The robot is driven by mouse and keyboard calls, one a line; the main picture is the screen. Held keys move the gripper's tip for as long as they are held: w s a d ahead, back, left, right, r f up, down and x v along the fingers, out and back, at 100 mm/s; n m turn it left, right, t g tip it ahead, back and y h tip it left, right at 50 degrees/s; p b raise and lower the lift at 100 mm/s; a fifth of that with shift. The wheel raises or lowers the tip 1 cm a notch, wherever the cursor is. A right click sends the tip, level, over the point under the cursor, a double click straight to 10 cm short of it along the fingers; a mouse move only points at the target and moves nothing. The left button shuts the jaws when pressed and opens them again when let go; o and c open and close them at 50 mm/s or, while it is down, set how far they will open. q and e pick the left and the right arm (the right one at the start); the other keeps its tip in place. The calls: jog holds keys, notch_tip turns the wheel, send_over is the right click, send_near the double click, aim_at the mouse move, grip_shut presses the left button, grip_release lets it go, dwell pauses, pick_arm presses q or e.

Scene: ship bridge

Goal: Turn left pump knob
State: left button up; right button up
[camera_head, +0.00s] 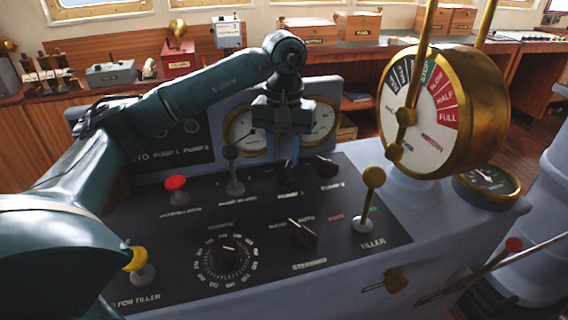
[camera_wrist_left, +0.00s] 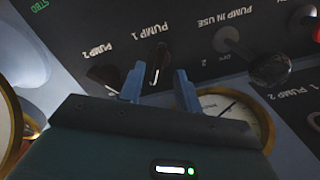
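The left pump knob, a dark knob labelled PUMP 1, is on the black console panel (camera_head: 200,200). In the head view it shows just below my left gripper (camera_head: 286,160), partly covered by it. In the left wrist view the knob (camera_wrist_left: 158,62) stands upright in the picture between the two blue fingertips of my left gripper (camera_wrist_left: 159,72). The fingers are apart, with a visible gap on each side of the knob. The PUMP 2 knob (camera_head: 327,167) sits to the right in the head view. My right gripper is in neither view.
Two round gauges (camera_head: 323,120) stand behind my gripper. A grey lever (camera_head: 234,180) and a red knob (camera_head: 176,184) are to the left. A brass tiller lever (camera_head: 373,180) and a large brass telegraph (camera_head: 470,110) rise to the right. A steering knob (camera_head: 303,236) lies nearer.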

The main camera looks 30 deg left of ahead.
aim_at(284, 170)
pick_arm(q)
notch_tip(284, 170, up, 9)
jog(key=p, duration=0.1)
dwell(0.4)
